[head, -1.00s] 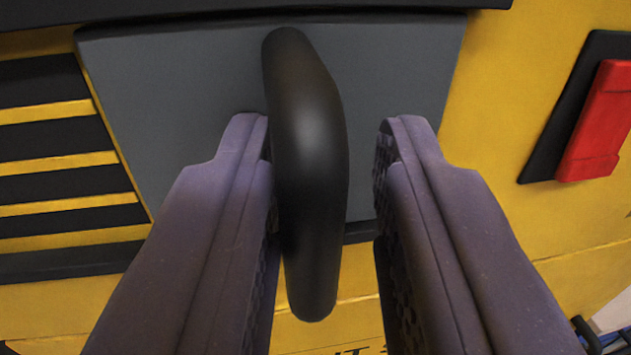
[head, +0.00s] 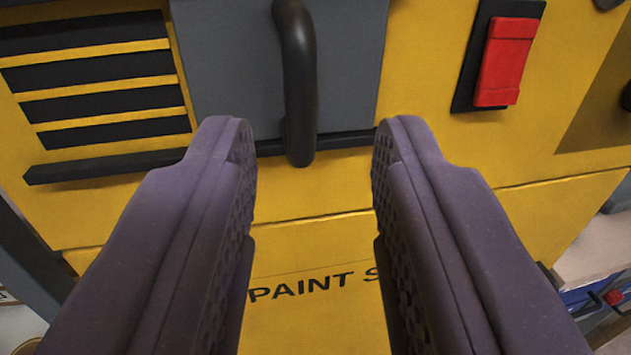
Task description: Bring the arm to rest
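My gripper (head: 309,150) is open and empty. Its two purple fingers stand wide apart, pointing at a yellow cabinet front (head: 330,240). A black curved handle (head: 300,85) is on a grey panel (head: 235,70) of the cabinet. The handle is beyond the fingertips, between them in the picture and apart from both.
A red switch (head: 504,62) on a black plate is right of the panel. A slotted black vent (head: 95,90) and a dark ledge (head: 100,168) are at the left. A blue box (head: 590,292) with a red part is at lower right.

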